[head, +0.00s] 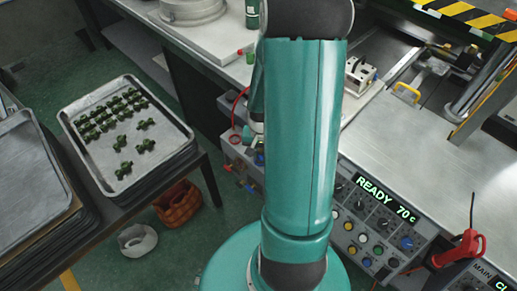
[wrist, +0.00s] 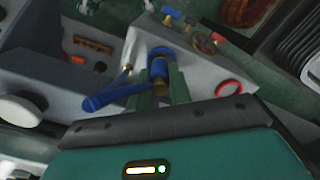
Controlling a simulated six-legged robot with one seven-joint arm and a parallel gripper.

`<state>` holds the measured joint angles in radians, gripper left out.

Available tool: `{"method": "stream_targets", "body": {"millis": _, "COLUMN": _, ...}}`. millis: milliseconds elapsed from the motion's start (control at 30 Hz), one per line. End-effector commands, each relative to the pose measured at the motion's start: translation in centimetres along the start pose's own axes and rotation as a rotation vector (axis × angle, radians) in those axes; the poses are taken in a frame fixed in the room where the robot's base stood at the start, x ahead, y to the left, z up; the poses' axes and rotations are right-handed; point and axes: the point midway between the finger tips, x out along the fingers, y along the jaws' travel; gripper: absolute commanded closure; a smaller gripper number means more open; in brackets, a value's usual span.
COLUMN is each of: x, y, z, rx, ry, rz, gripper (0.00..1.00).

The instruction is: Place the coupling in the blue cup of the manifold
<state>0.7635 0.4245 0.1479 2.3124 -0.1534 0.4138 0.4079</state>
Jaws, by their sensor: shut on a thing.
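The blue cup (wrist: 160,51) shows at the fingertips, on the pale grey manifold (wrist: 193,74). The coupling is close to the cup and looks in line with it; I cannot tell whether it is seated inside. A blue lever (wrist: 105,97) reaches left from beside the left finger; what it joins is hidden. In the head view the manifold (head: 233,155) stands left of my arm, which hides the coupling.
A red ring (wrist: 229,88) lies right of the fingers on the manifold. Other fittings (wrist: 178,20) stand along its far edge. In the head view, a tray (head: 72,127) of dark green parts is at left, and a control panel (head: 375,222) is at right.

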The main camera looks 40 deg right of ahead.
Motion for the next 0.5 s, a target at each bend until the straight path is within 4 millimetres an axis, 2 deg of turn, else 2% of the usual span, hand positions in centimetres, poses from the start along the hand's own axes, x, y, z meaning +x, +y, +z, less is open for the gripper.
{"method": "stream_targets", "body": {"millis": 300, "x": 0.23, "y": 0.17, "z": -0.04, "rx": -0.001, "ry": 0.001, "rz": -0.001, "gripper": 1.00}}
{"method": "stream_targets", "body": {"millis": 333, "x": 0.28, "y": 0.18, "z": -0.05, "rx": -0.001, "ry": 0.001, "rz": -0.001, "gripper": 0.78}}
{"method": "stream_targets", "body": {"millis": 433, "x": 0.25, "y": 0.20, "z": -0.09, "rx": -0.001, "ry": 0.001, "rz": -0.001, "gripper": 0.58}}
{"method": "stream_targets", "body": {"millis": 500, "x": 0.24, "y": 0.21, "z": -0.12, "rx": 0.000, "ry": 0.001, "rz": -0.001, "gripper": 0.57}}
